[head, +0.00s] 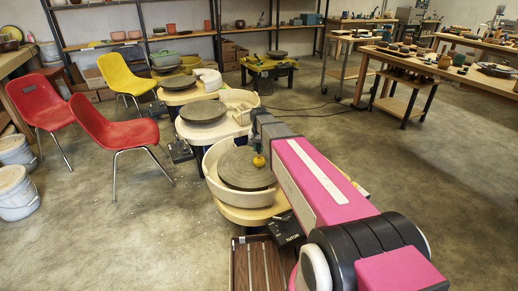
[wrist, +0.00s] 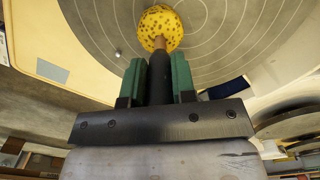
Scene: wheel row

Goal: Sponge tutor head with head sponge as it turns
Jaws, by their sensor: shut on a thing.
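The tutor wheel has a round grey head (head: 240,170) inside a cream splash pan (head: 207,165), with a black box lettered TUTOR (head: 285,238) at its front. The head sponge is a yellow, pitted ball (head: 258,160) on a stick, seen over the right part of the wheel head. In the wrist view the sponge (wrist: 160,28) is at the top, in front of the ringed wheel head (wrist: 215,40). My gripper (wrist: 160,75) has green finger pads shut on the sponge's dark handle. I cannot tell whether the sponge touches the head, or whether the head turns.
Other wheels stand in a row behind, the nearest with a grey head (head: 203,111). Red chairs (head: 115,130) and a yellow chair (head: 124,77) stand at the left. A brown slatted board (head: 262,265) lies in front. Open floor is at the right.

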